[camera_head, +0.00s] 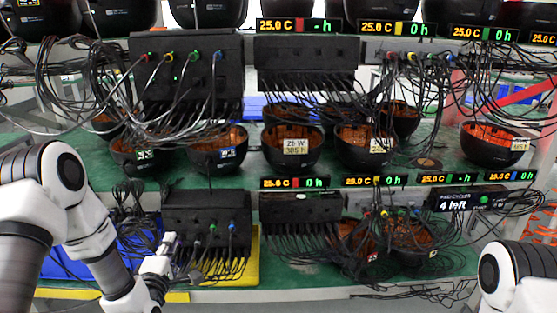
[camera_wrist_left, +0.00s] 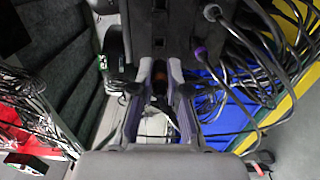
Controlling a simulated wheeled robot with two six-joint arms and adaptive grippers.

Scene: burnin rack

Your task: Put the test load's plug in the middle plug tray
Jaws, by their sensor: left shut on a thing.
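My left gripper (camera_head: 168,243) is at the left end of the lower black socket box (camera_head: 190,207). In the left wrist view its fingers (camera_wrist_left: 160,75) are closed on a small dark plug with a brownish part (camera_wrist_left: 159,82), mostly hidden between them. A purple plug (camera_wrist_left: 200,53) and a grey plug (camera_wrist_left: 211,12) sit in the box beside the fingers. A blue tray (camera_head: 75,262) and a yellow tray (camera_head: 246,262) lie on the lower shelf; I cannot tell which tray is the middle one. My right gripper is out of view.
Black bowls with orange insides, such as one with a label (camera_head: 292,160), stand on the green middle shelf (camera_head: 250,172). Black cables hang in front of the boxes and over the blue tray. A small display box (camera_head: 467,199) reads "4 left". Temperature displays (camera_head: 294,183) line the shelf edge.

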